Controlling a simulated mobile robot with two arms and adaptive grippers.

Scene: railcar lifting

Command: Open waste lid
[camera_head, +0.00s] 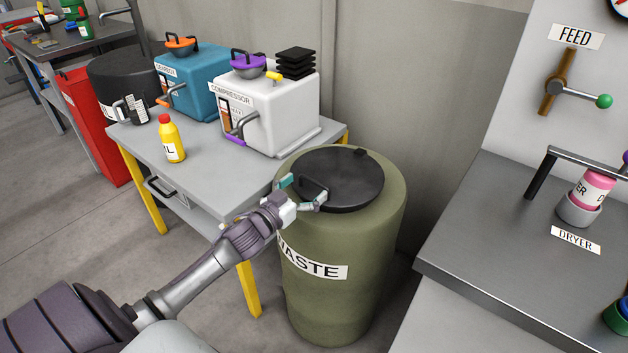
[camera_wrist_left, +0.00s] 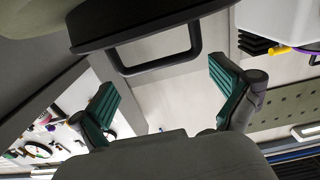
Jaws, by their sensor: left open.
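The olive-green waste drum (camera_head: 335,285) stands in the middle of the head view, with a WASTE label on its side. Its round black lid (camera_head: 345,180) lies flat on top, closed. A dark loop handle (camera_head: 313,187) sits at the lid's near left edge. My left gripper (camera_head: 303,192) is at that edge, its teal-padded fingers apart around the handle. In the left wrist view, the handle (camera_wrist_left: 192,42) hangs from the lid (camera_wrist_left: 125,18) between and just ahead of the open fingers (camera_wrist_left: 167,98). I cannot tell whether they touch it. My right gripper is not in view.
A grey table (camera_head: 200,180) with yellow legs stands left of the drum, holding a white compressor (camera_head: 270,115), a blue machine (camera_head: 195,85) and a yellow bottle (camera_head: 171,140). A grey bench (camera_head: 490,240) with a dryer stands close on the right. A wall is behind.

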